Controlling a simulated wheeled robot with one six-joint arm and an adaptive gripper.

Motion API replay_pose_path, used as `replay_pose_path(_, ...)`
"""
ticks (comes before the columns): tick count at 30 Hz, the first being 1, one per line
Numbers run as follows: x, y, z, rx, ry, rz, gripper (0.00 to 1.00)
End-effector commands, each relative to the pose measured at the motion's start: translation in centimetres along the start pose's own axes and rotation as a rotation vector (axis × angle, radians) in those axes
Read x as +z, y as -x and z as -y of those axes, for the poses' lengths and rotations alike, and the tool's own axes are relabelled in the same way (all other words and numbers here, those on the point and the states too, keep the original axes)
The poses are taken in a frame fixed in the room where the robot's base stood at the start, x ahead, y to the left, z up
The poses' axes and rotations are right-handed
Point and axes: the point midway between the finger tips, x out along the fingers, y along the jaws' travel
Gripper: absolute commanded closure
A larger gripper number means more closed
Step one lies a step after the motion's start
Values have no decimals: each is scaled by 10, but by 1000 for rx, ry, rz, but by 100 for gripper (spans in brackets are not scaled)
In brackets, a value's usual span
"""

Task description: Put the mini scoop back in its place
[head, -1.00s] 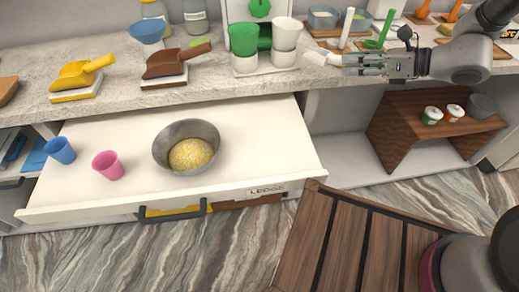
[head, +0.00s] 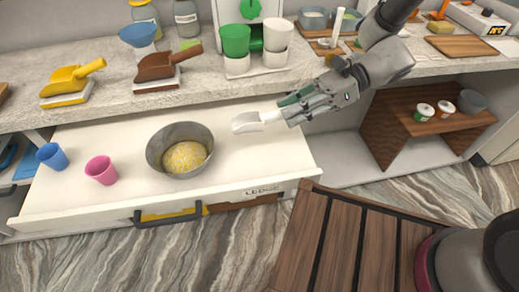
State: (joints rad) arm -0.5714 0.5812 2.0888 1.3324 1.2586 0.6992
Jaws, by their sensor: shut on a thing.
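My gripper (head: 297,108) is shut on a small white scoop (head: 248,122). The scoop points left and slightly down, in the air over the right part of the open drawer (head: 92,141). The handle end is partly hidden between the fingers. Something green shows along the upper finger; I cannot tell what it is. A white-handled utensil (head: 337,26) stands on a wooden board on the counter. My arm hides part of the counter behind it.
In the drawer are a metal bowl (head: 160,148) with yellow grains, a pink cup (head: 101,170) and a blue cup (head: 51,156). Yellow (head: 69,84) and brown (head: 158,71) scoops rest on stands on the counter, left of a dispenser with green and white cups (head: 236,40). A wooden shelf (head: 391,110) stands right.

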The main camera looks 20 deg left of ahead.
Motion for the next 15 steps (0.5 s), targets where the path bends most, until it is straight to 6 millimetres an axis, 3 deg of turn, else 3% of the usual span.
replay_pose_path(6,-38,-15,8,1,-5,0,100)
replay_pose_path(15,-67,-27,13,0,-6,0,100)
